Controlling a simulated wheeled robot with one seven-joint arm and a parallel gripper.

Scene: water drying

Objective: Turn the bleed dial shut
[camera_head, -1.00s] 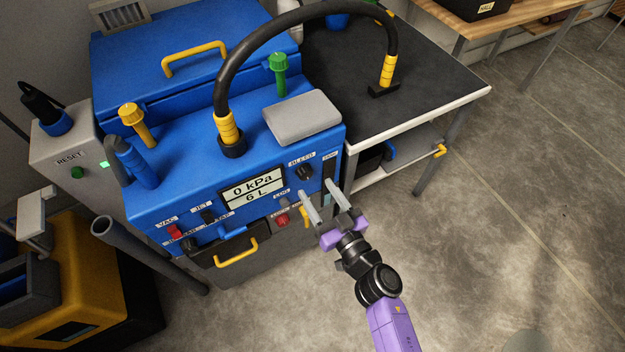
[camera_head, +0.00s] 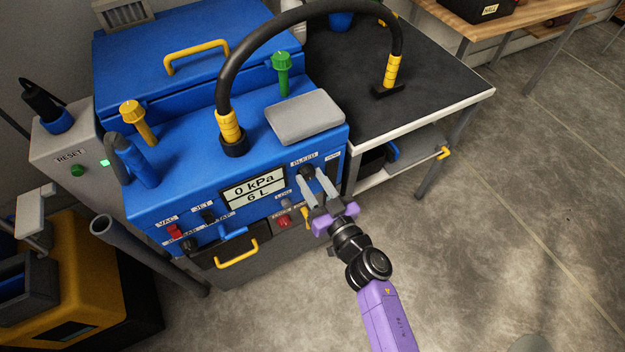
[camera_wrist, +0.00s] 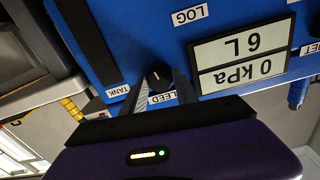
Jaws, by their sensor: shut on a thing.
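The bleed dial (camera_head: 307,171) is a small black knob on the front of the blue machine, just below the BLEED label. In the wrist view the dial (camera_wrist: 158,73) sits between my two grey fingers, with a pale mark on its face. My gripper (camera_head: 313,178) reaches the panel from below right, its fingers on either side of the dial and shut on it. The fingers hide part of the dial in the head view. The display (camera_head: 253,187) beside it reads 0 kPa and 6 L.
A red knob (camera_head: 284,221) and a yellow lever (camera_head: 305,217) sit low on the panel close to my gripper. A yellow handle (camera_head: 237,254) sticks out farther left. A black-topped table (camera_head: 430,85) stands at the right. The floor on the right is clear.

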